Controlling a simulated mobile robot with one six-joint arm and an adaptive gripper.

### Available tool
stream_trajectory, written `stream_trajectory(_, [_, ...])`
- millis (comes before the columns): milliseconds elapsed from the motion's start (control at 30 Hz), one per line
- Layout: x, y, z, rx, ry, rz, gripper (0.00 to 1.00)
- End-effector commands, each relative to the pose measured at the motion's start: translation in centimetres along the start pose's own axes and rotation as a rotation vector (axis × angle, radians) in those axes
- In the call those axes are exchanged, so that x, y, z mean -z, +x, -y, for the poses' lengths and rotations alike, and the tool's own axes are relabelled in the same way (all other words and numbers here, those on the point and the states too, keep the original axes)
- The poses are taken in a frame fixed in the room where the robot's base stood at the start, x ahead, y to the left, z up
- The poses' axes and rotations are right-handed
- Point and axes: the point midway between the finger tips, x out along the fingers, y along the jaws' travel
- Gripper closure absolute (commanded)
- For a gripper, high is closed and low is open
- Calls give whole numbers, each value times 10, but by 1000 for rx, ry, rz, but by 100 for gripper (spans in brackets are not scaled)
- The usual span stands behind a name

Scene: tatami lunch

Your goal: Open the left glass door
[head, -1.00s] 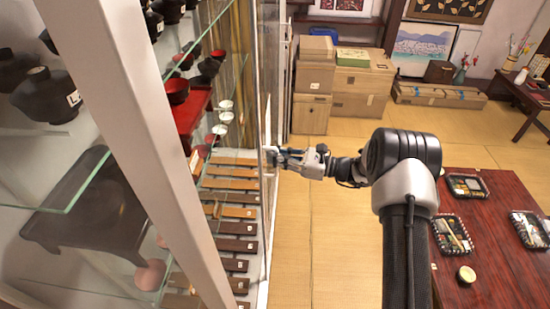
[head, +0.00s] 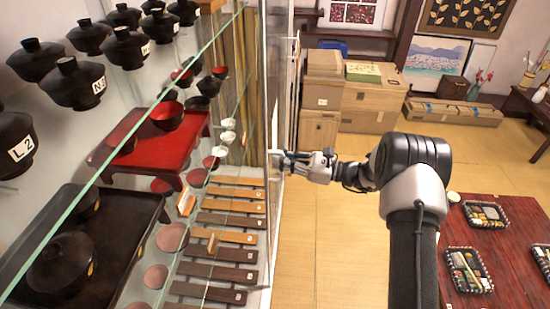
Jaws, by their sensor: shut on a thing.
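The glass door (head: 284,100) shows nearly edge-on as a narrow upright pane with a pale frame, at the right side of the display cabinet. My gripper (head: 281,160) is at the door's edge, about halfway up the pane, and is shut on its handle. The fingers hide most of the handle. My arm reaches in from the right. How far the door stands open is hard to tell from this angle.
Glass shelves (head: 137,120) hold black lidded bowls, a red stand (head: 150,152) and wooden strips. Cardboard boxes (head: 365,103) stand behind the door. A low red-brown table (head: 505,285) with lunch trays is at the right. Tatami floor (head: 325,245) between is clear.

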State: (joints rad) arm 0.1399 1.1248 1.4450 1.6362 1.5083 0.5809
Motion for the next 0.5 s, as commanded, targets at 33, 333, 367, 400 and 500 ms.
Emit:
stream_trajectory(33, [-20,-3,6,8,-26,26,100])
stream_trajectory(333, [-20,-2,6,8,-25,26,81])
stream_trajectory(367, [-20,-2,6,8,-24,26,79])
stream_trajectory(400, [-20,-2,6,7,-24,26,76])
stream_trajectory(500, [-20,-2,6,7,-24,26,71])
